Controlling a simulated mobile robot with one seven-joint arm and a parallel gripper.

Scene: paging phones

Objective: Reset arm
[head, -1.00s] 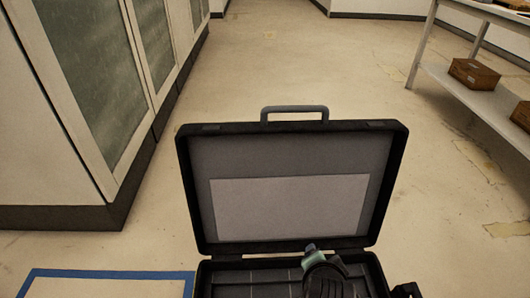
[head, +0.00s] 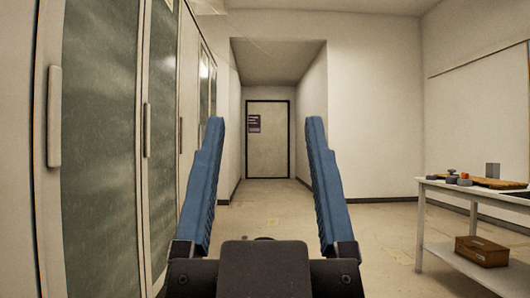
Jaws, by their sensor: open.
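My gripper (head: 265,124) is in the middle of the head view, close to the camera. Its two blue fingers stand wide apart with nothing between them, so it is open and empty. The fingers point upward in the picture, and the far corridor shows through the gap. The dark gripper body fills the bottom centre; the rest of my arm is not seen.
Tall cabinets with glass doors (head: 101,150) line the left. A closed door (head: 267,145) ends the corridor. At right, a white table (head: 475,190) holds small objects, with a wooden box (head: 482,250) on its lower shelf. Bare floor (head: 385,235) lies between.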

